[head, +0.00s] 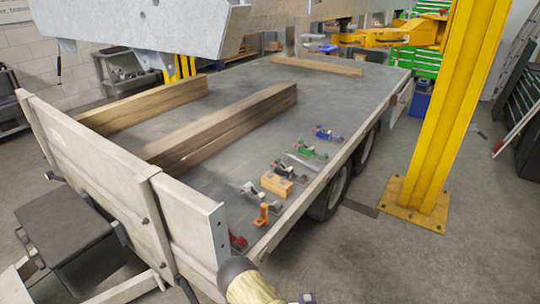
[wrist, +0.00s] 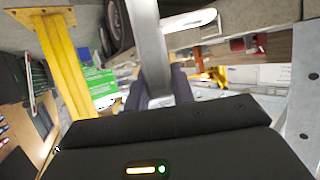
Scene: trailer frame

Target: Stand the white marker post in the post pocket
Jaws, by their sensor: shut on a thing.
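My gripper (wrist: 160,90) shows in the wrist view, its two dark fingers closed on a pale bar that I take for the white marker post (wrist: 148,45). The post runs from between the fingers up to the top edge of the picture, and its far end is out of frame. A white round-ended piece (wrist: 190,21) lies across the right of it; I cannot tell whether it belongs to the post. I cannot make out the post pocket in either view.
The trailer bed (head: 225,110) carries timber beams (head: 225,125) and a row of small clamps (head: 265,213) with a wooden block (head: 277,184) near its right edge. A yellow column (head: 445,110) stands right of the trailer. A large grey beam (head: 140,25) hangs above the bed.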

